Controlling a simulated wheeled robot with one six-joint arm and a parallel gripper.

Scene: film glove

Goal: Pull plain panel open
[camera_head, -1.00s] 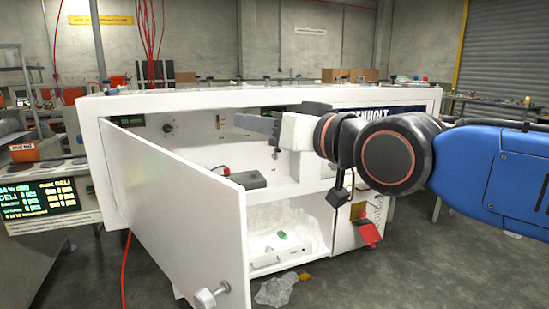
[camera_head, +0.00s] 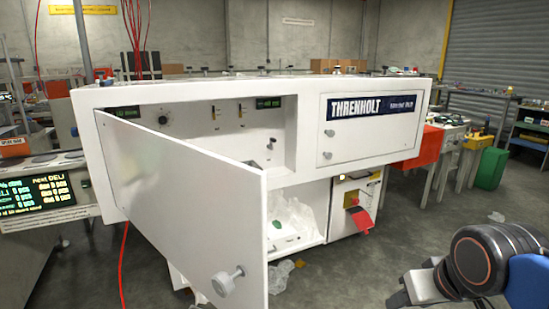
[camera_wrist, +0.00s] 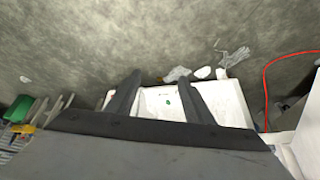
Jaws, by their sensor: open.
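The plain panel (camera_head: 190,207) is a blank white door, hinged at the left of the white machine (camera_head: 215,96). It stands swung out toward me, with a round knob (camera_head: 228,281) low near its free edge. The recess behind it shows dials and small displays. My wrist is at the lower right of the head view, well apart from the panel; the fingers do not show clearly there. In the wrist view my gripper (camera_wrist: 160,79) is open, with nothing between its two dark fingers. It points down over a white tray-like surface (camera_wrist: 235,103) and the floor.
A second door (camera_head: 370,130) marked THRENHOLT is closed at the right of the machine. Crumpled clear plastic (camera_head: 283,274) lies on the floor by its base.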

